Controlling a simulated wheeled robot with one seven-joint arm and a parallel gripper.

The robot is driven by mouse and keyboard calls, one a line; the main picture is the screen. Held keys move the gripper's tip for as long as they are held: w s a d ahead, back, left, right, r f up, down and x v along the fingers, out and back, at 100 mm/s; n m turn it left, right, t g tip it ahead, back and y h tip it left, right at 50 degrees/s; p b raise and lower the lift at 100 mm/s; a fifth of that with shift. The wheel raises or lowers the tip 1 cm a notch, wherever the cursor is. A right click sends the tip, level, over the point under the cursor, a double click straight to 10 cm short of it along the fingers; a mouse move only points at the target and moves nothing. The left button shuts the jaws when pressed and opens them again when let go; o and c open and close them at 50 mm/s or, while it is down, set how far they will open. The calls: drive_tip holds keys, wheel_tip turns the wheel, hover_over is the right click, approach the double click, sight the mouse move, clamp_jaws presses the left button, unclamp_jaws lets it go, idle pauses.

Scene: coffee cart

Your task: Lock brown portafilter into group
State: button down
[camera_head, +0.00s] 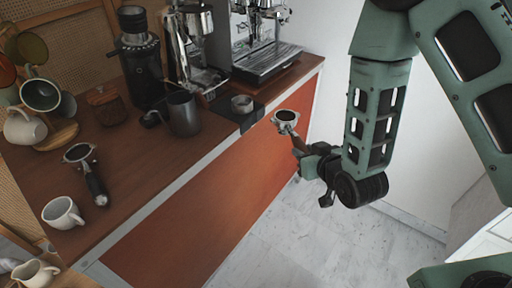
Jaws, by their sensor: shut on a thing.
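The brown portafilter (287,120) has a round metal basket holding dark content and a brown handle. My gripper (305,150) is shut on its handle and holds it in the air in front of the counter's orange front panel. The basket points to the upper left. The espresso machine (252,40) stands at the back of the counter, above and left of the portafilter. Its group (262,8) is cut by the top edge of the frame. The portafilter is apart from the machine.
A second portafilter with a black handle (95,186) lies on the wooden counter (150,165). A grey pitcher (183,113), a black grinder (141,60), a small metal cup (241,104) on a dark mat, a white cup (62,213) and several hanging mugs stand about.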

drive_tip(key=w+d+f+m+h, duration=0.1)
drive_tip(key=w+d+f, duration=0.1)
drive_tip(key=d, duration=0.6)
drive_tip(key=w+d+f+m+h, duration=0.2)
drive_tip(key=d+f, duration=0.2)
drive_tip(key=d, duration=0.4)
drive_tip(key=shift+w+f+t+h, duration=0.2)
drive_tip(key=shift+f+t+h, duration=0.1)
drive_tip(key=shift+f, duration=0.05)
